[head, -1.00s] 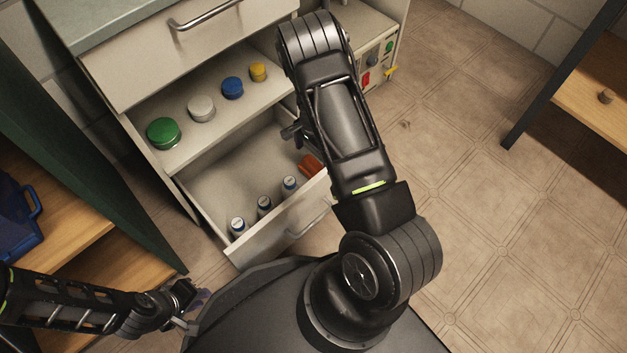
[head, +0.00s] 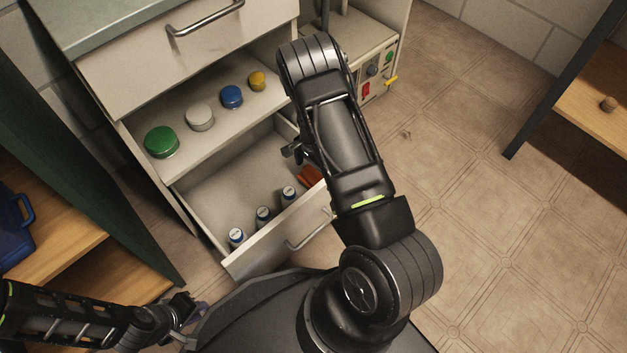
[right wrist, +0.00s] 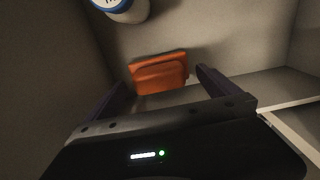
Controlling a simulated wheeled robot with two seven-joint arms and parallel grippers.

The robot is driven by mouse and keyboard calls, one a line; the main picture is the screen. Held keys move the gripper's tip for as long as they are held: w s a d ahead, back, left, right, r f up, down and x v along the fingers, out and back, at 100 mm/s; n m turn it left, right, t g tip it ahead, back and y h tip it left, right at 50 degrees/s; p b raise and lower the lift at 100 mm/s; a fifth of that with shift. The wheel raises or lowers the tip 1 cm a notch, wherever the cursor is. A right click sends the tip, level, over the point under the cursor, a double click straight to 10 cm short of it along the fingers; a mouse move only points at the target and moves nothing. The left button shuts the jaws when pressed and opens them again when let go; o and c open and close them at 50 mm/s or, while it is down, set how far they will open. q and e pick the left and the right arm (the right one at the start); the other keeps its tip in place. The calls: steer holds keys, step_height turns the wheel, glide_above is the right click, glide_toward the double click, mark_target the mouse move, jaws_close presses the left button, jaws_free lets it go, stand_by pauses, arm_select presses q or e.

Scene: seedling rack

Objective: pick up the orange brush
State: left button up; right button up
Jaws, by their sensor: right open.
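The orange brush (head: 310,176) lies in the open drawer (head: 222,192), near its right end and partly hidden by my right arm. In the right wrist view the brush (right wrist: 160,73) lies on the drawer floor, ahead of and between the two fingers. My right gripper (right wrist: 160,88) is open with nothing between its fingers, apart from the brush. In the head view my right gripper (head: 292,151) shows only in part, over the drawer. My left gripper (head: 192,311) is at the lower left, away from the drawer; its jaw opening is too small to make out.
Several white bottles with blue bands stand in the drawer; one (right wrist: 122,8) is near the brush. A shelf above the drawer holds green (head: 162,142), white (head: 200,117), blue (head: 232,97) and yellow (head: 257,81) round containers. The drawer front (head: 275,243) and walls border the space.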

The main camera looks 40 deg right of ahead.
step_height(320, 180, down, 4)
steer(key=b, duration=0.2)
steer(key=shift+s+f+b, duration=0.1)
steer(key=shift+f+b, duration=0.05)
steer(key=shift+b, duration=0.25)
steer(key=shift+f, duration=0.5)
steer(key=c, duration=1.3)
step_height(320, 180, up, 10)
steer(key=p, duration=0.4)
steer(key=shift+r, duration=0.1)
